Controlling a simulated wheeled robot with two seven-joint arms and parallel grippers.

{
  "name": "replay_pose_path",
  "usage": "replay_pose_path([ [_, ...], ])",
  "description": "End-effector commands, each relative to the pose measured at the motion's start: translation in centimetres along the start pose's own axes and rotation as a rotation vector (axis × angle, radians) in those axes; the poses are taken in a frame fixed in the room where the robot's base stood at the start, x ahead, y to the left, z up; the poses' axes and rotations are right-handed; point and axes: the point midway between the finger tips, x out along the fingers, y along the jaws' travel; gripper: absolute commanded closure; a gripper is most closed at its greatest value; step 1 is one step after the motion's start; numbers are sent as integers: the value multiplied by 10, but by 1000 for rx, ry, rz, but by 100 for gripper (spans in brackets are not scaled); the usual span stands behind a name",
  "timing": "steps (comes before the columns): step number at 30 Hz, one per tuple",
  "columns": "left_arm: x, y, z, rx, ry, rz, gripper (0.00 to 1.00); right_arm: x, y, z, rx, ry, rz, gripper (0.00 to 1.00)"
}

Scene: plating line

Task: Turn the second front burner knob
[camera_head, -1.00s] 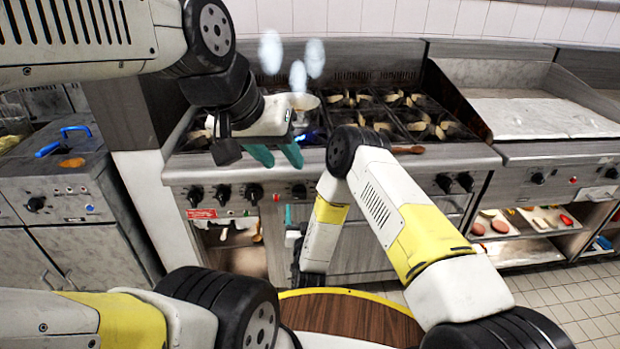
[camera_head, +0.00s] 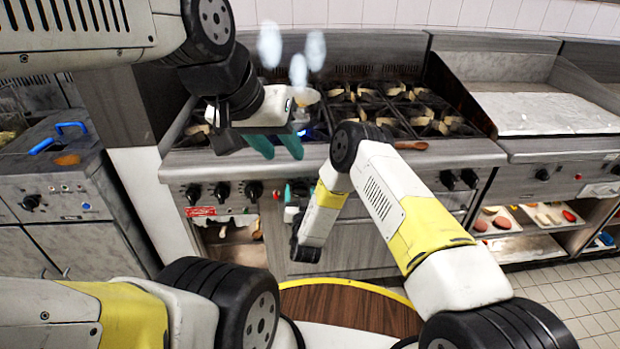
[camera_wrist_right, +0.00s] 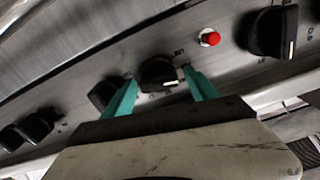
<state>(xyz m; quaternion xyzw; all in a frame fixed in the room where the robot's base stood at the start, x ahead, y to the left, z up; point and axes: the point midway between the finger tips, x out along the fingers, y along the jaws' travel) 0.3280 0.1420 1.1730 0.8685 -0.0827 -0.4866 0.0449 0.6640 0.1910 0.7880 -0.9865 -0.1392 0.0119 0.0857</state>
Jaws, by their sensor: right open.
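The stove's front panel (camera_head: 390,170) carries a row of black knobs. In the right wrist view one knob (camera_wrist_right: 158,73) lies between the two teal fingers of my open right gripper (camera_wrist_right: 160,92); contact cannot be told. Another black knob (camera_wrist_right: 103,95) is just left of the fingers, and a larger knob (camera_wrist_right: 272,30) is at the right beyond a red button (camera_wrist_right: 210,38). In the head view my right gripper (camera_head: 288,191) is at the panel, and my arm hides part of the row. My left gripper (camera_head: 276,146) hangs open and empty over the stove's front left.
Black burner grates (camera_head: 395,108) cover the stove top, with a wooden spoon (camera_head: 411,145) at its front edge. A griddle (camera_head: 540,112) stands to the right, above shelves with food trays (camera_head: 545,215). A fryer (camera_head: 60,185) stands at the left.

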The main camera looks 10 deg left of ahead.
Motion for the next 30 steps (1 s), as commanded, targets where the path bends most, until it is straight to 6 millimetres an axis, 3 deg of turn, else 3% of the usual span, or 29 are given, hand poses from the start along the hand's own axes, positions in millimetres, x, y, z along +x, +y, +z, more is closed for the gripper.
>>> replay_pose_path([
  [5,0,0,0,0,0,0,61,0,0,0,0,0,0,32],
  [14,0,0,0,0,0,0,61,0,0,0,0,0,0,91],
  [23,0,0,0,0,0,0,61,0,1,0,36,-1,1,92],
  [30,0,0,0,0,0,0,61,0,2,0,170,-1,2,92],
])
